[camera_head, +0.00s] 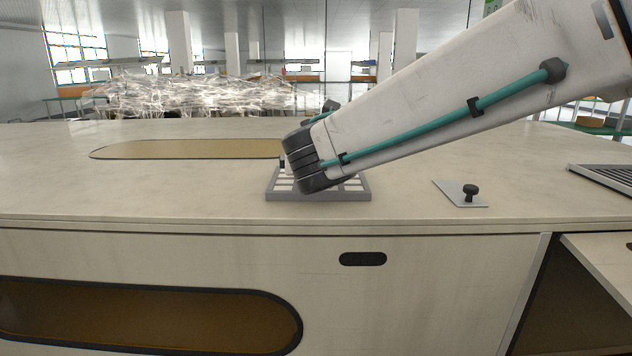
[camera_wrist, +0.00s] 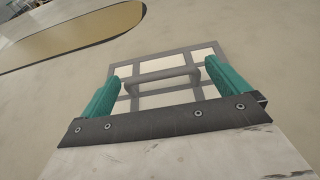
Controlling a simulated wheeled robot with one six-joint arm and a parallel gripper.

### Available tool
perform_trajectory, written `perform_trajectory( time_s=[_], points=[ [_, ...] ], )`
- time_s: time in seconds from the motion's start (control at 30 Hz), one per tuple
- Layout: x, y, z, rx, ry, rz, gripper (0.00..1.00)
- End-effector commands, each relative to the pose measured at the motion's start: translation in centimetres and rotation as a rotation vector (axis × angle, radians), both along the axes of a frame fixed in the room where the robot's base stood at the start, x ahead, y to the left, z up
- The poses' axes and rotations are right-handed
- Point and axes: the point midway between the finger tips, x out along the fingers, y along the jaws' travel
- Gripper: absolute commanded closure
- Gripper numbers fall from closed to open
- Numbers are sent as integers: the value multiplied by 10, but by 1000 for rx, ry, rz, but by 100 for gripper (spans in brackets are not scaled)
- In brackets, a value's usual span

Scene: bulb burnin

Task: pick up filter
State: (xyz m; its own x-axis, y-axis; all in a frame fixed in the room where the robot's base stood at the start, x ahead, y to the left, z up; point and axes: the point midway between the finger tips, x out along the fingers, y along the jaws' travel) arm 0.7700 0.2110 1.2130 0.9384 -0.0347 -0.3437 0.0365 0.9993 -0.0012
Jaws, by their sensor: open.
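The filter (camera_head: 318,196) is a flat grey square frame with a grid over pale panels, lying on the pale counter. It also shows in the wrist view (camera_wrist: 207,52), with a raised grey bar handle (camera_wrist: 165,79) across it. In the wrist view my gripper (camera_wrist: 165,82) has two teal fingers apart, one at each end of the handle. I cannot tell whether they touch it. In the head view my arm covers the filter's upper part and hides the fingers.
A thin plate with a black knob (camera_head: 470,192) lies to the right on the counter (camera_head: 150,195). A dark slatted grille (camera_head: 610,177) is at the far right. A long tan oval panel (camera_head: 190,149) is set in the counter behind left. The counter left of the filter is clear.

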Motion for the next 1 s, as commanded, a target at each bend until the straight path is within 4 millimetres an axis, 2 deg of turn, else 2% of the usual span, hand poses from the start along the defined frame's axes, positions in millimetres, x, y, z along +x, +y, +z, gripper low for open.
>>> perform_trajectory(
  time_s=[0.17, 0.2, 0.3, 0.33, 0.73, 1.0],
  points=[
    [1, 1, 0, 0, 0, 1, 0],
    [0, 1, 0, 1, 0, 2, 6],
    [0, 2, 0, 1, 0, 2, 33],
    [0, 2, 0, 1, 0, 3, 37],
    [0, 3, 5, 3, -2, 2, 37],
    [0, 2, 37, 5, -4, 2, 37]
  ],
)
